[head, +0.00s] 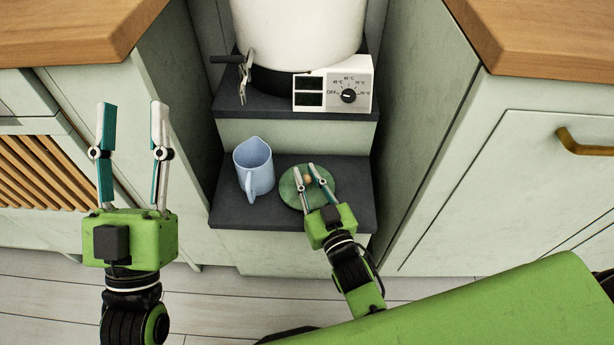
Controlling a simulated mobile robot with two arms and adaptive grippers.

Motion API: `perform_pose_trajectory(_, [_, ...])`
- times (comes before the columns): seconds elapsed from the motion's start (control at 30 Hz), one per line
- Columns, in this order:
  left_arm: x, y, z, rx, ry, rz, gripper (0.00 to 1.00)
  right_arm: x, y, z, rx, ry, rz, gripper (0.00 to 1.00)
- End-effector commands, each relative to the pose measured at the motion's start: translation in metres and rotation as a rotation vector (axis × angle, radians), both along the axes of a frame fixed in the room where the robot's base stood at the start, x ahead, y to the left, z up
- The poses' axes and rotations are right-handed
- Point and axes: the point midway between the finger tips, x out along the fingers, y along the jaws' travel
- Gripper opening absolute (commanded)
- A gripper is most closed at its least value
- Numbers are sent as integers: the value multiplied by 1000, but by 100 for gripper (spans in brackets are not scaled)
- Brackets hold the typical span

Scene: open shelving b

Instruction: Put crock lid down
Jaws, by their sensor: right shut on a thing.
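The crock lid (291,192) is a round green disc with a small tan knob (308,180). It is at the right part of the lower dark shelf step, and from above I cannot tell whether it touches the surface. My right gripper (310,175) is over the lid, with its fingers shut on the knob. Its fingers hide part of the lid. My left gripper (133,108) is open and empty, raised at the left in front of the cabinet.
A light blue jug (255,168) stands on the lower step (230,212), left of the lid. A white pot with a tap and a control box (334,90) stands on the upper step (240,115). Cabinets with wooden tops (540,35) flank the steps closely.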

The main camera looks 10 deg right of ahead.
Motion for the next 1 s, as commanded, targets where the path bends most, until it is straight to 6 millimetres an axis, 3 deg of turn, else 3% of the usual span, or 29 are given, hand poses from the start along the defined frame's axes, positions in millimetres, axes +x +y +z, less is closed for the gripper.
perform_pose_trajectory(0.3, [-2,0,2,-5,-16,0,40,0,0,-2,1,-2,0,0])
perform_pose_trajectory(0.33, [-3,0,3,-6,-21,-1,40,0,0,-3,1,0,0,19])
perform_pose_trajectory(0.4, [-3,0,4,-6,-22,-1,40,0,0,-2,1,0,0,33])
perform_pose_trajectory(0.83, [0,0,2,-2,-6,0,40,0,0,1,0,-1,0,33])
perform_pose_trajectory(1.0, [15,-2,-19,33,118,6,40,-22,-3,0,1,5,0,33])
